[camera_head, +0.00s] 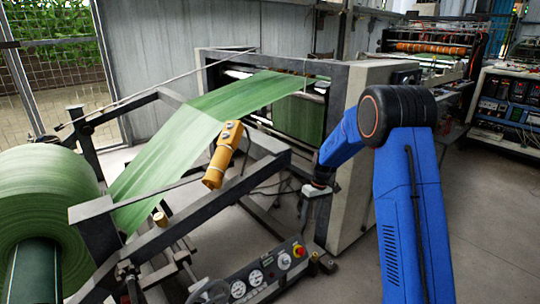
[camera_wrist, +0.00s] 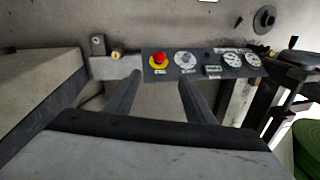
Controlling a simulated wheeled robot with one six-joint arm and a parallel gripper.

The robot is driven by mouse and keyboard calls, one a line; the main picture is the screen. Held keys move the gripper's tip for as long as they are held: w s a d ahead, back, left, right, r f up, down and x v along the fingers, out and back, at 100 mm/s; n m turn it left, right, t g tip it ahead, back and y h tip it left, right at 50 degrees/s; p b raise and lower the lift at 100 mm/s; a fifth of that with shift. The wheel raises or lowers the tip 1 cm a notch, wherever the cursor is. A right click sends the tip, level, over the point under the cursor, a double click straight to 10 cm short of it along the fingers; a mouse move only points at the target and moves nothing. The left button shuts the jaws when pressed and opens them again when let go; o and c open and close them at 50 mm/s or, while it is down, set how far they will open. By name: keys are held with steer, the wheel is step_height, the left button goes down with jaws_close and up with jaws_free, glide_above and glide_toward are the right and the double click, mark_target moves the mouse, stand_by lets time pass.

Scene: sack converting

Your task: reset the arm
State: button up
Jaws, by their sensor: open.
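My gripper (camera_wrist: 160,82) is open, with its two dark fingers apart and nothing between them in the wrist view. In the head view my gripper (camera_head: 317,192) hangs at the end of my blue arm, pointing down beside the machine frame; its fingertips are hard to make out there. The control panel (camera_wrist: 203,65) lies beyond the fingers in the wrist view, with a red stop button (camera_wrist: 159,59) on yellow. The same panel (camera_head: 262,280) shows low in the head view, below and left of my gripper.
A large green roll (camera_head: 50,195) feeds a green web (camera_head: 160,145) up into the machine (camera_head: 350,150) on the left. A yellow control box (camera_head: 222,155) hangs on the frame. Open floor (camera_head: 480,220) lies to the right. An electrical rack (camera_head: 508,105) stands at the far right.

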steer(key=s+d+r+m+t, duration=0.2)
steer(key=s+r+t, duration=0.1)
steer(key=s+r, duration=1.85)
steer(key=s+d+r+m+t+h, duration=0.1)
steer(key=s, duration=1.2)
steer(key=s+r+m+t, duration=0.1)
steer(key=s+r+m, duration=0.1)
steer(key=s, duration=1.1)
steer(key=shift+d+r+t+h, duration=0.2)
steer(key=shift+d+t+h, duration=0.1)
steer(key=shift+d+h, duration=0.1)
steer(key=shift+s, duration=0.1)
stand_by(1.3)
